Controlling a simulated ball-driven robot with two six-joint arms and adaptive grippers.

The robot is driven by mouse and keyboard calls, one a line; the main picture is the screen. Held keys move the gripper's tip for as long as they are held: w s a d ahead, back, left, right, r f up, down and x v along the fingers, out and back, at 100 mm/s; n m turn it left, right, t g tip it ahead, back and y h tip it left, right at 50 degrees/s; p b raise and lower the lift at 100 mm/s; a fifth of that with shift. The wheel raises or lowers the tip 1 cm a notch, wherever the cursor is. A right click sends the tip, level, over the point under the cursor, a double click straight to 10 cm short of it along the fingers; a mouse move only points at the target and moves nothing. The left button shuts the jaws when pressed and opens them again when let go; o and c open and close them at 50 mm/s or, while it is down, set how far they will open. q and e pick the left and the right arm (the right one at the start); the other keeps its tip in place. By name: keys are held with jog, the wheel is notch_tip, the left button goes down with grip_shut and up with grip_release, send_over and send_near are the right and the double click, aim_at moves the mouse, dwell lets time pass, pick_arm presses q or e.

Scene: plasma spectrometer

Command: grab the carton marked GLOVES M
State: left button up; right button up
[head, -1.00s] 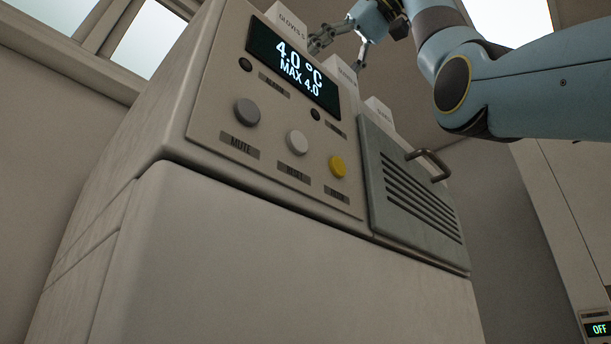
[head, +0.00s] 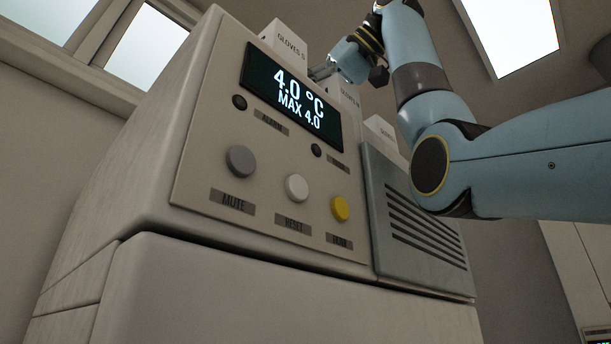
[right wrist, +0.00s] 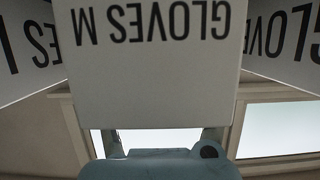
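The white carton marked GLOVES M (head: 349,96) stands on top of the tall cabinet, between two other cartons, largely hidden in the head view. In the right wrist view the GLOVES M carton (right wrist: 150,85) fills the upper middle, its print upside down. My right gripper (head: 323,72) is at the top of this carton, a finger showing near the gap beside the GLOVES S carton. In the right wrist view its fingers (right wrist: 163,138) look spread apart, and their tips are hidden by the carton. Contact cannot be made out. My left gripper is not in view.
The GLOVES S carton (head: 285,42) stands close on the left and another glove carton (head: 381,128) on the right. The cabinet (head: 265,150) has a display, buttons and a vented panel (head: 420,225). A window (head: 150,45) is behind.

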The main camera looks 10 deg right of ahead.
jog(key=c, duration=1.1)
jog(key=shift+c, duration=0.2)
jog(key=shift+r, duration=0.15)
jog(key=shift+r, duration=0.45)
jog(key=r, duration=0.3)
jog(key=shift+s+d+r, duration=0.1)
jog(key=shift+d+r, duration=0.1)
jog(key=shift+d, duration=0.1)
jog(key=s+d+r, duration=0.2)
jog(key=d+r, duration=0.4)
jog(key=d, duration=0.4)
jog(key=shift+s+d+r, duration=0.2)
